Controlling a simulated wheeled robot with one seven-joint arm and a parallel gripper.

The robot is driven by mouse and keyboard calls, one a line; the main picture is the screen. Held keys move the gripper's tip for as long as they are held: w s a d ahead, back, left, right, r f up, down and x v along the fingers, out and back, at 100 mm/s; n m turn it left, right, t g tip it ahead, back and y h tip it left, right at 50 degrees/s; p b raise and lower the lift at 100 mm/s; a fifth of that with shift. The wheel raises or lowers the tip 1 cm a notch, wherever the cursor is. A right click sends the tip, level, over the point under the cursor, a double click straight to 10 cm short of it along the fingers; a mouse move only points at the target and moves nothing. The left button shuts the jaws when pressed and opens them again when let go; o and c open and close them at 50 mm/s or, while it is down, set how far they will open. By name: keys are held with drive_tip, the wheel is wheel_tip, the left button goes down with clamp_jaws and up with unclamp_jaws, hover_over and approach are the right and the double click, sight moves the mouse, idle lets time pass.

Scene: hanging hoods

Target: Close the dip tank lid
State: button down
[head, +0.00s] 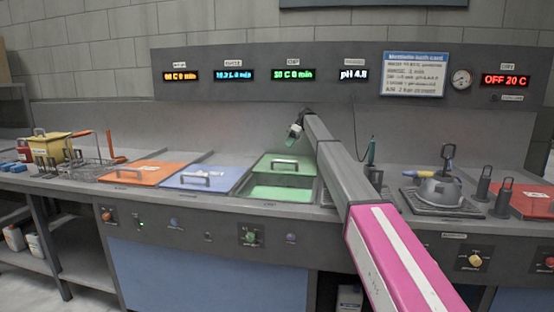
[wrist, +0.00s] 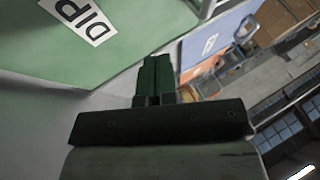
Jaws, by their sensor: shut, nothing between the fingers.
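The green dip tank lid (head: 301,162) sits toward the back of its opening, with its bar handle (head: 285,163) on its front part. In front of it the dip tank (head: 282,193) is uncovered and shows bright green inside. In the wrist view the green lid (wrist: 115,50) fills the upper left, with a white "DIP" label on it. My gripper (head: 294,131) hangs above and behind the lid, apart from the handle. Its dark green fingers (wrist: 155,62) are together and empty. Whether they touch the lid is unclear.
A blue lid (head: 208,178) and an orange lid (head: 138,172) lie left of the tank. A wire basket (head: 87,171) and yellow container (head: 48,147) stand farther left. A grey domed device (head: 440,190) stands right. The control panel (head: 225,92) rises behind.

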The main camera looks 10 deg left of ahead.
approach(276, 168)
drive_tip(key=a+f, duration=0.1)
drive_tip(key=f, duration=0.1)
drive_tip(key=w+a+f, duration=0.1)
drive_tip(key=a+f, duration=0.1)
drive_tip(key=shift+a+f, duration=0.15)
drive_tip(key=shift+a, duration=0.05)
drive_tip(key=s, duration=0.1)
drive_tip(key=s+a, duration=0.1)
drive_tip(key=s, duration=0.1)
drive_tip(key=shift+s+f, duration=0.2)
drive_tip(key=shift+s, duration=0.05)
drive_tip(key=shift+s+a, duration=0.1)
drive_tip(key=shift+s, duration=0.2)
